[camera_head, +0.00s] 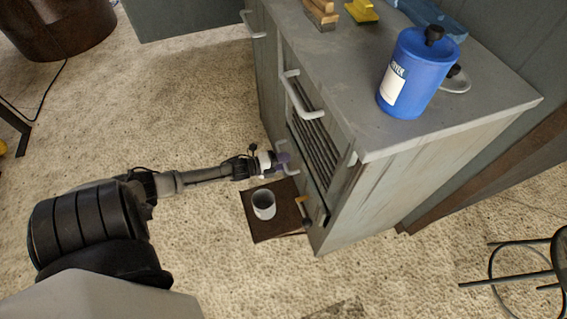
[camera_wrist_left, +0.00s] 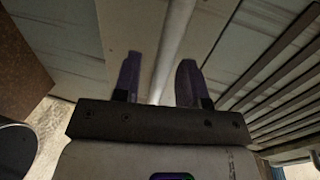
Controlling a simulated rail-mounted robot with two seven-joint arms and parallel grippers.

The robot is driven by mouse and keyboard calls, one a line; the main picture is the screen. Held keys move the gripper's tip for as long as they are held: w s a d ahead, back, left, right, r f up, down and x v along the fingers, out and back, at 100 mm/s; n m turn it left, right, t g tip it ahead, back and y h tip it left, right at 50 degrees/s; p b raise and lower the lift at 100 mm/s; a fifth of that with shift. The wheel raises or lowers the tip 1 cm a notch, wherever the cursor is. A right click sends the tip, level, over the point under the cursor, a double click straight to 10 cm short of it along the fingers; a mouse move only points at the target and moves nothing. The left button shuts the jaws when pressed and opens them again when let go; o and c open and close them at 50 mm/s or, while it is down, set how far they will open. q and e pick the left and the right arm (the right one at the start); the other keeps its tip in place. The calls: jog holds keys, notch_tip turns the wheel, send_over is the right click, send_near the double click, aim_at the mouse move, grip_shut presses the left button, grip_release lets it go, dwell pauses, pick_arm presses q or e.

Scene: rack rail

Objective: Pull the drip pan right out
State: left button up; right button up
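My left gripper (camera_head: 281,160) reaches in from the left to the front of the grey cabinet, at a pale lower handle (camera_head: 292,168). In the left wrist view, its two dark purple fingers (camera_wrist_left: 158,80) stand apart. A pale bar (camera_wrist_left: 172,40) runs between them, and gaps show beside it. I cannot tell whether either finger touches it. A flat brown panel (camera_head: 255,229) juts out low at the cabinet front with a white cup (camera_head: 263,203) on it. I cannot tell whether this panel is the drip pan. My right gripper is not in view.
The grey cabinet (camera_head: 385,190) has a slatted front (camera_head: 316,145) and an upper handle (camera_head: 301,94). A blue canister (camera_head: 415,75) stands on top. A stool (camera_head: 530,265) is at the lower right. Carpet (camera_head: 190,110) left of the cabinet is clear.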

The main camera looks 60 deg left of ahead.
pick_arm(q)
jog(key=shift+w, duration=0.1)
jog(key=shift+c, duration=0.5)
grip_shut()
